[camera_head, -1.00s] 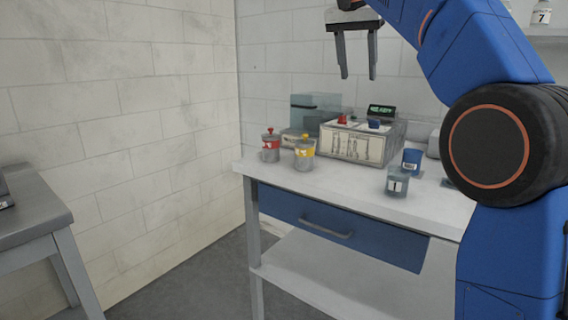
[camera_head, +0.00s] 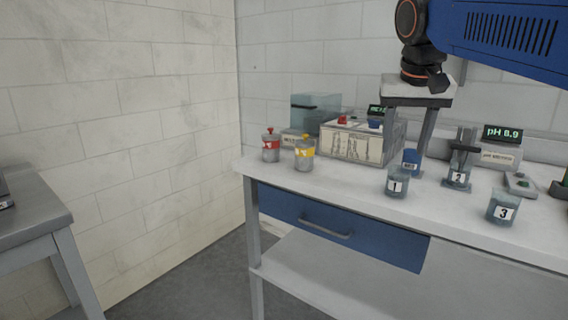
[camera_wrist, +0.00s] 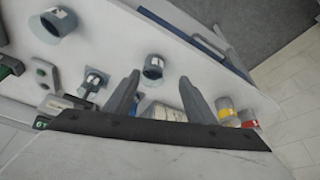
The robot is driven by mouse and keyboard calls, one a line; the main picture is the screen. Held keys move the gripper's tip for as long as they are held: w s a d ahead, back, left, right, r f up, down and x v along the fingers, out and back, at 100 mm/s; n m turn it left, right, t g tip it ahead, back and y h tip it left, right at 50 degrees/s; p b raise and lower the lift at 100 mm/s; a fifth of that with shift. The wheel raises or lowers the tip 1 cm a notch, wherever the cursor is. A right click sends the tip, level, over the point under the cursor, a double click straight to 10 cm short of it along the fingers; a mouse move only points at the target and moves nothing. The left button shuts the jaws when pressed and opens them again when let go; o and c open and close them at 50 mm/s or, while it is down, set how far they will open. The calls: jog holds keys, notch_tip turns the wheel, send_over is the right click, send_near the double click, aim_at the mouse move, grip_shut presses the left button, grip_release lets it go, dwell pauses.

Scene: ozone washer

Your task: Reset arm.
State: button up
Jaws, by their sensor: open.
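My gripper (camera_head: 407,142) hangs from the blue arm above the back of the white workbench (camera_head: 350,191), pointing down, in the head view. Its two fingers are apart with nothing held between them. In the wrist view my gripper (camera_wrist: 161,88) also shows open, its two grey fingers reaching over the bench top. In the head view the fingers overlap the right end of the ozone washer box (camera_head: 357,143) and pass close to a blue cup (camera_head: 411,159). I cannot tell the exact height above them.
Beakers labelled 1 (camera_head: 397,183), 2 (camera_head: 458,170) and 3 (camera_head: 503,207) stand on the bench. A red-labelled bottle (camera_head: 270,147) and a yellow-labelled bottle (camera_head: 304,154) stand left. A pH meter (camera_head: 502,148) stands at the back right. The bench's front left is clear.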

jog(key=s+d+f+n, duration=0.1)
jog(key=s+f, duration=0.6)
jog(key=f, duration=0.3)
jog(key=s+f+n, duration=0.1)
jog(key=s+f, duration=0.6)
jog(key=f, duration=0.3)
jog(key=s+d+f+y, duration=0.1)
jog(key=s+f, duration=0.7)
jog(key=f, duration=0.3)
jog(key=shift+d+n+t, duration=0.35)
jog(key=shift+n+t, duration=0.05)
